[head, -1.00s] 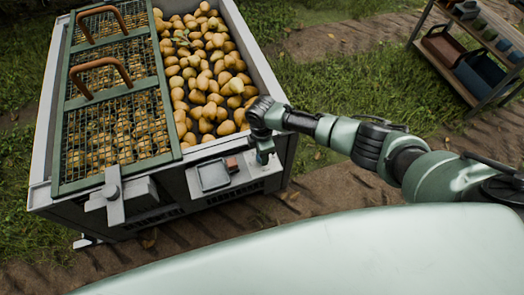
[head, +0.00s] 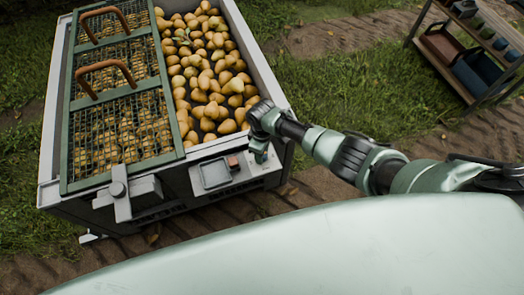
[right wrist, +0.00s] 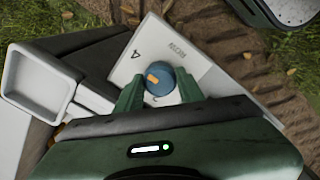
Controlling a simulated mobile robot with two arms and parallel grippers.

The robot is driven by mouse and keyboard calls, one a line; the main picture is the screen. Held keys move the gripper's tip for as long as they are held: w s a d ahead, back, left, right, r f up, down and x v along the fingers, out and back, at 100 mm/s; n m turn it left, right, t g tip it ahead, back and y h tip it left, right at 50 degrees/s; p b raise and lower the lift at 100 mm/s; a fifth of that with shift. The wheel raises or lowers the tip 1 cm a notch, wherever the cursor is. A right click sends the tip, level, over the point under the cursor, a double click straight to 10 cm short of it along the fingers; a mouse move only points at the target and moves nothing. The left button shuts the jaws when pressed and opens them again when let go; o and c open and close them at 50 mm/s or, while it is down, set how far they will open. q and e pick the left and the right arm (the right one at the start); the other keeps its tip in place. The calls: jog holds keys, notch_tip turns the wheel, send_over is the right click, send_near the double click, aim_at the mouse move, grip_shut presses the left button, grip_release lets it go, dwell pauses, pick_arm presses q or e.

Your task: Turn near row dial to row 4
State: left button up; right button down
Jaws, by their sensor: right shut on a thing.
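The dial (right wrist: 160,82) is a round blue knob with an orange mark on its left part, seen in the right wrist view. It sits on a pale panel (right wrist: 190,65) with printed lettering. A "4" shows on the panel to the upper left of the dial, and a "2" shows just below it. My right gripper (right wrist: 160,90) is shut on the dial, one green finger at each side. In the head view my right gripper (head: 260,155) is at the bin's front right corner and hides the dial. My left gripper is not in view.
The grey bin (head: 262,70) holds many pears, with green mesh lids (head: 122,135) over its left part. A shelf rack (head: 470,60) stands at the far right.

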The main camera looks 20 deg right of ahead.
dwell(0.3)
jog(key=c, duration=0.9)
grip_release()
jog(key=shift+r, duration=0.1)
notch_tip(320, 180, up, 8)
jog(key=shift+f+p, duration=0.2)
jog(key=shift+p, duration=0.55)
